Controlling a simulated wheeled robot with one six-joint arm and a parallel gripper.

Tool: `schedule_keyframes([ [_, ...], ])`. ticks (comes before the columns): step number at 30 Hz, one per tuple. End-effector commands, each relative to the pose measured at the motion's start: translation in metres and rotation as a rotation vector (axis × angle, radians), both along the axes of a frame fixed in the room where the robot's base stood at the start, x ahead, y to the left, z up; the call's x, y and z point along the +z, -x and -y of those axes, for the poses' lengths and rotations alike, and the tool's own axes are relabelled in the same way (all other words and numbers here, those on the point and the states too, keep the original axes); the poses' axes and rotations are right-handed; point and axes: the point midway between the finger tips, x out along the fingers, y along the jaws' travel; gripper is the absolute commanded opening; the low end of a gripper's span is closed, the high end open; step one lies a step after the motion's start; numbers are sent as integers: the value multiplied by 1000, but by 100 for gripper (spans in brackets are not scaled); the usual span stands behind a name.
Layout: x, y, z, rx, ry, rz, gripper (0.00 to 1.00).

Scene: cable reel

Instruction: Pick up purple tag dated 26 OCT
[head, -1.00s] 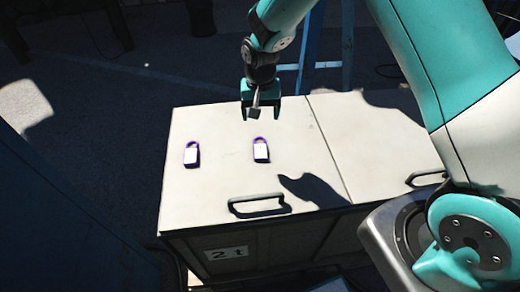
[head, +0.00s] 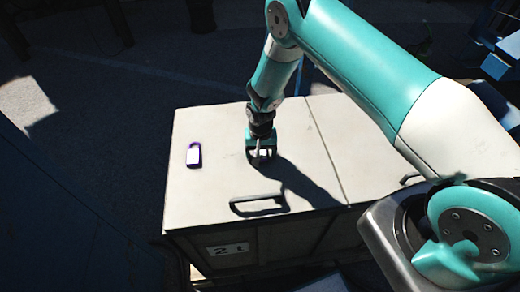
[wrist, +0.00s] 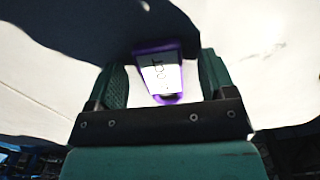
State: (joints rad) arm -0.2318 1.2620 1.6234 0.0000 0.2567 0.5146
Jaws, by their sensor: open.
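A purple-rimmed tag with a white label (wrist: 160,72) lies between the two fingers of my gripper in the wrist view. Dark lettering shows on its label, but I cannot read the full date. In the head view my gripper (head: 261,156) is low over the box lid and hides most of this tag. The fingers are open, one on each side of the tag, with gaps beside it. A second purple tag with a white label (head: 194,155) lies on the lid to the left; its writing is too small to read.
The pale box lid (head: 215,190) has a dark handle (head: 258,205) near its front edge, just in front of my gripper. A seam divides the lid on the right. The lid between the two tags is clear.

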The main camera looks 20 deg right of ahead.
Motion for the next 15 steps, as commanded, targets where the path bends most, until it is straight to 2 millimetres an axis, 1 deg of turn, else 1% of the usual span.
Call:
schedule_keyframes([
  [3,-5,0,0,0,-1,1,77],
  [8,-5,0,0,0,-1,1,77],
  [11,-5,0,0,0,0,1,56],
  [12,-5,0,0,0,0,1,47],
  [14,-5,0,0,0,0,1,33],
  [15,-5,0,0,0,0,1,24],
])
